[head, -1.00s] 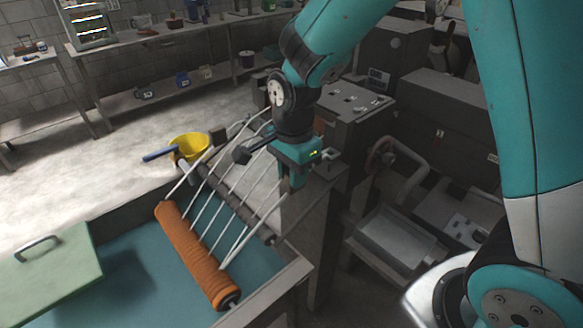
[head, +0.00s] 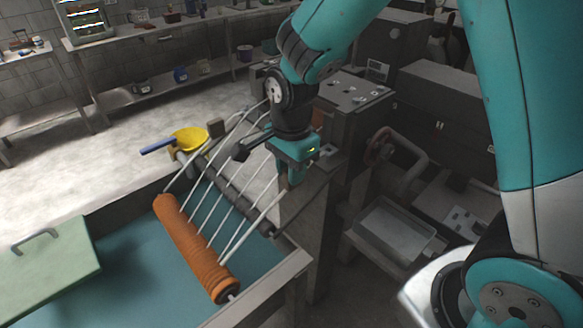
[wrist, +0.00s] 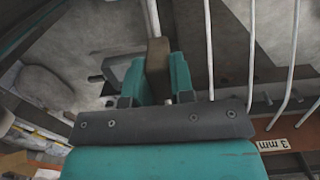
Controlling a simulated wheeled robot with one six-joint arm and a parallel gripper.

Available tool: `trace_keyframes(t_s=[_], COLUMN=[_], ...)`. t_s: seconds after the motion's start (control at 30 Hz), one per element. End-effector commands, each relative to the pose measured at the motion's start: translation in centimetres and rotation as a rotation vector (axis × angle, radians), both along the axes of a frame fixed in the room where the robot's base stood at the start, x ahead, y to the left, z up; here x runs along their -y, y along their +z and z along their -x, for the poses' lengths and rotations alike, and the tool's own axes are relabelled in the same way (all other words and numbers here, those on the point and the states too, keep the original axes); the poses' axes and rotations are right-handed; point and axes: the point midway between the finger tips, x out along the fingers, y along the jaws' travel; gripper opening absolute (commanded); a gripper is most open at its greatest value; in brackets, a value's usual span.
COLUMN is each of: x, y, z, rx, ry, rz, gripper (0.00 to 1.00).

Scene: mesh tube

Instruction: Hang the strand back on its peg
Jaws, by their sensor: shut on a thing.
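Several white strands (head: 203,205) run from the orange ribbed roller (head: 194,243) up towards a dark bar (head: 238,208). My gripper (head: 290,183) is at the right end of the row, above and right of the roller. The rightmost strand (head: 250,225) runs from the roller up to it. In the wrist view, my gripper (wrist: 157,75) is shut on a brown-grey block-like piece (wrist: 157,58), and a white strand (wrist: 151,17) leads down to that piece. Short pegs (wrist: 268,98) show at the right; which one is free cannot be told.
A "3 mm" label (wrist: 279,144) is on the frame near the pegs. A pale green lid (head: 45,265) is at left. Grey machinery (head: 345,105) stands close behind and right of my gripper.

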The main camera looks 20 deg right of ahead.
Motion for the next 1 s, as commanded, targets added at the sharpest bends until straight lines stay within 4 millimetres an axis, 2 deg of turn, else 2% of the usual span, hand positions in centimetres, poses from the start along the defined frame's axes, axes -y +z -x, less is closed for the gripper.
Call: trace_keyframes(t_s=[1.0], x=[0.00], y=[-0.55], z=[-0.01], rx=[0.000], ry=[0.000], rz=[0.000], gripper=[0.00])
